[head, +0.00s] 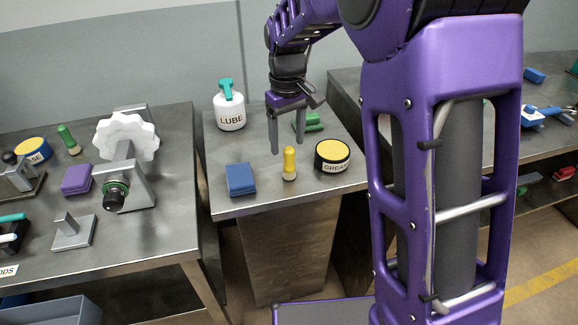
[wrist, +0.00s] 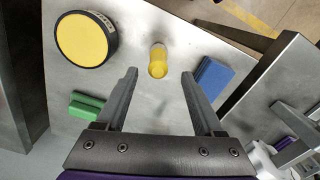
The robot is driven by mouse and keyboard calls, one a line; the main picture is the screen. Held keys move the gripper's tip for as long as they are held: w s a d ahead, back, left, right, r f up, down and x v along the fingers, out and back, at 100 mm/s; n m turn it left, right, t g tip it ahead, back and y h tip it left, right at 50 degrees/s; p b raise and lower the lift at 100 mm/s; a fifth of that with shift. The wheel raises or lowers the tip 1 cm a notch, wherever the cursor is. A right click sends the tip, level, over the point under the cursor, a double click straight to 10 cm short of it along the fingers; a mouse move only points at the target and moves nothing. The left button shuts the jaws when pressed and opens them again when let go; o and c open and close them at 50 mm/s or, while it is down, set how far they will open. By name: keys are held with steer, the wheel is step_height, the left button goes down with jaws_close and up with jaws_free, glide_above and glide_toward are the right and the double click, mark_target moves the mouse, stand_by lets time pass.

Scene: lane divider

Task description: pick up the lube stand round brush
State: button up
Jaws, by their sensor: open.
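The round brush (head: 289,163), with a yellow handle and a pale base, stands upright on the small middle stand (head: 262,194), near its front edge. In the wrist view the brush (wrist: 158,61) shows from above, beyond the fingertips and roughly midway between them. My gripper (head: 274,150) is open and empty, with its fingers pointing down above the stand, behind the brush. In the wrist view its two dark fingers (wrist: 159,73) are spread apart, and neither touches the brush.
On the stand, a blue block (head: 240,179) is left of the brush and a grease tin (head: 332,156) is right. A white lube bottle (head: 229,107) and a green block (head: 310,121) are behind. A bench with a white wheel (head: 126,136) is left; another bench is right.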

mark_target(289, 160)
step_height(289, 160, down, 7)
steer(key=shift+d+r+b, duration=0.15)
steer(key=shift+b, duration=0.5)
jaws_close()
